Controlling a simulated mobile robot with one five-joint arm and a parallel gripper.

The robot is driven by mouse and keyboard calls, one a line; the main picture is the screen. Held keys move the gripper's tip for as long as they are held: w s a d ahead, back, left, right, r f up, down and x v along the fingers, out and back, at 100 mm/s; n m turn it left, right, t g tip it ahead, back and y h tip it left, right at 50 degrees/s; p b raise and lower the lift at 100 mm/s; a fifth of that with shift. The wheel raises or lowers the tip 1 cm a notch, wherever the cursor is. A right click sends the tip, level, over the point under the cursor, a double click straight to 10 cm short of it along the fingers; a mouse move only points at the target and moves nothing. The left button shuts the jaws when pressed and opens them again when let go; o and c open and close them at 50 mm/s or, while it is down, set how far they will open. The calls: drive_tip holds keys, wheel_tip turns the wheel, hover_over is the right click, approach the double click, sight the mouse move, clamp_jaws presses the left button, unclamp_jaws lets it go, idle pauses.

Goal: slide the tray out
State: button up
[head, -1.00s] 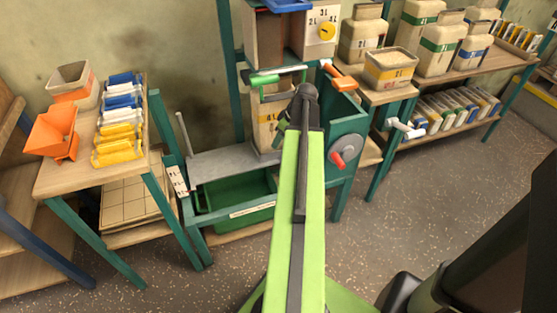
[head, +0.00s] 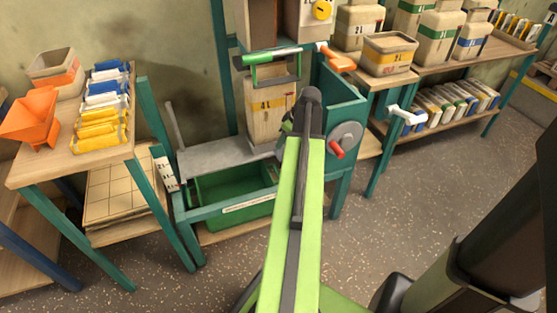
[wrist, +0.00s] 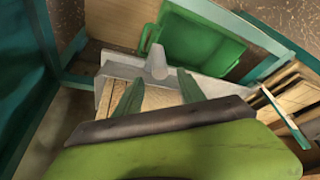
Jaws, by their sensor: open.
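A green tray (head: 212,188) sits low in the teal frame of the elevator, under a grey metal plate (head: 215,157). Its front edge carries a pale label strip (head: 247,204). In the wrist view the green tray (wrist: 205,45) lies beyond the fingers, with a green handle-like bar (wrist: 152,34) at its left end. My gripper (wrist: 160,82) is open, its two green fingers apart with nothing between them. The fingers are over a grey piece with a stubby grey post (wrist: 157,62), apart from the tray. In the head view my own arm largely hides the gripper.
A beige bin (head: 270,105) with a green handle stands behind the plate. A teal box with a red-knobbed grey wheel (head: 345,137) is to the right. A table with packets (head: 105,105) stands left, shelves with containers (head: 438,38) right. The speckled floor in front is open.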

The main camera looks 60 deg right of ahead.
sight(278, 158)
drive_tip(key=b+x, duration=0.5)
drive_tip(key=x, duration=0.3)
drive_tip(key=shift+s+b, duration=0.1)
drive_tip(key=shift+b, duration=0.3)
drive_tip(key=shift+r, duration=0.15)
clamp_jaws()
idle(0.5)
drive_tip(key=shift+a, duration=0.2)
